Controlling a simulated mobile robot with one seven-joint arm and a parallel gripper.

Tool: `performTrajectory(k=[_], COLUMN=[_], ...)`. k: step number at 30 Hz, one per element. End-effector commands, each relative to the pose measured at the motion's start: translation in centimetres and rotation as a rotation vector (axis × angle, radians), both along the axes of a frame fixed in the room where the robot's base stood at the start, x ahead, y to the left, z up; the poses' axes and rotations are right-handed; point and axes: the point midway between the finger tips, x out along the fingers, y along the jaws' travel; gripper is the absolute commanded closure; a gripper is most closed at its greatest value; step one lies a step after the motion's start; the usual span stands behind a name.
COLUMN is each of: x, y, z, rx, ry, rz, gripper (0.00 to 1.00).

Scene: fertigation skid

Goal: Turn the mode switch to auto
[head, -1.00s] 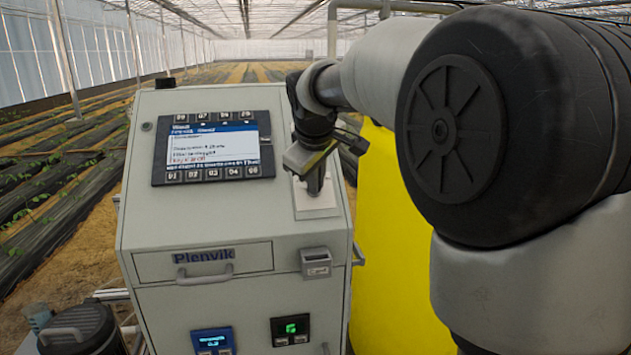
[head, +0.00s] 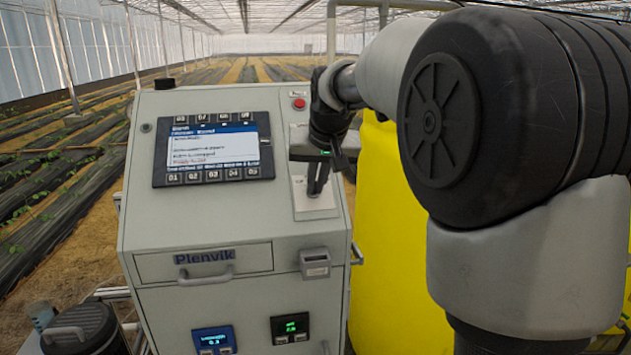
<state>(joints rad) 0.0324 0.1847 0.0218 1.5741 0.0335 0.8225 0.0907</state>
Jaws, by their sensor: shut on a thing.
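The mode switch sits on a pale plate (head: 308,207) on the right side of the grey control cabinet's sloped top. My gripper (head: 317,190) points down at this plate from above. Its fingers are shut on the switch knob, which they hide almost fully. The switch's position and its labels cannot be read from here.
A screen with buttons (head: 212,147) is left of the switch. A red button (head: 299,103) is behind it, near the panel's top edge. A drawer (head: 203,262) is below. A yellow tank (head: 385,235) stands close on the right, beside my arm.

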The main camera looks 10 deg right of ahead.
Motion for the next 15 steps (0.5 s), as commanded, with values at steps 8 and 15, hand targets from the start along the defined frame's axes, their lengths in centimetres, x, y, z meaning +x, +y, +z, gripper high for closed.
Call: performTrajectory(k=[8, 15], x=[-0.10, -0.13], y=[-0.13, -0.20], z=[-0.33, -0.33], rx=[0.174, 0.305], ry=[0.005, 0.005], rz=[-0.194, -0.340], gripper=[1.00, 1.00])
